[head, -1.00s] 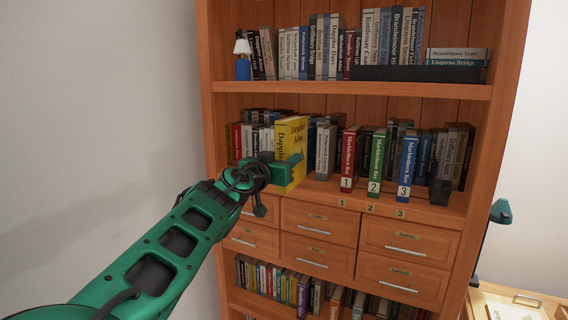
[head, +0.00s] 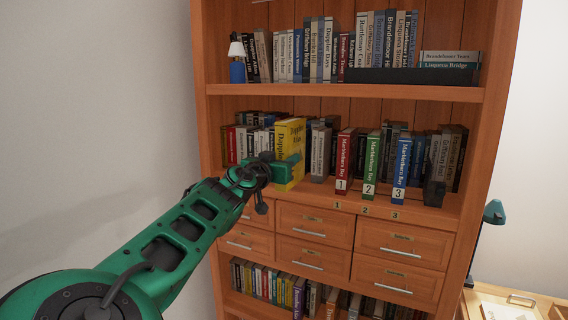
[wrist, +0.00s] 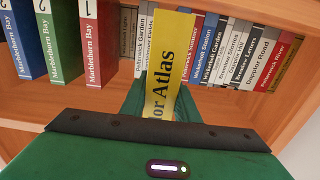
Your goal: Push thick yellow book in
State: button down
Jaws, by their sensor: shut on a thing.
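The thick yellow book (head: 290,139) stands upright on the middle shelf in the head view, its spine out past the row of books. My green gripper (head: 284,168) is at the lower part of its spine and shut on it. In the wrist view the yellow book (wrist: 165,65) rises between the fingers of my gripper (wrist: 158,100), with "or Atlas" readable on it.
Red (head: 345,161), green (head: 373,163) and blue (head: 403,168) numbered books stand forward to the right on the same shelf. Drawers with handles (head: 312,236) lie below. A dark block (head: 434,194) stands at the shelf's right. Open air lies before the shelf.

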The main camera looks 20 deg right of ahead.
jog(key=x, duration=1.3)
jog(key=shift+r, duration=0.25)
dwell(2.6)
jog(key=shift+w+r, duration=0.1)
jog(key=shift+d+r, duration=0.35)
jog(key=shift+r, duration=0.05)
jog(key=c, duration=1.4)
grip_release()
jog(key=shift+s+a+f, duration=0.2)
jog(key=shift+a+f, duration=0.2)
jog(key=shift+a, duration=0.05)
jog(key=shift+o, duration=0.6)
jog(key=v, duration=1)
jog(key=shift+s+a+f, duration=0.2)
jog(key=shift+a+f, duration=0.05)
jog(key=shift+f, duration=0.15)
jog(key=shift+s, duration=0.1)
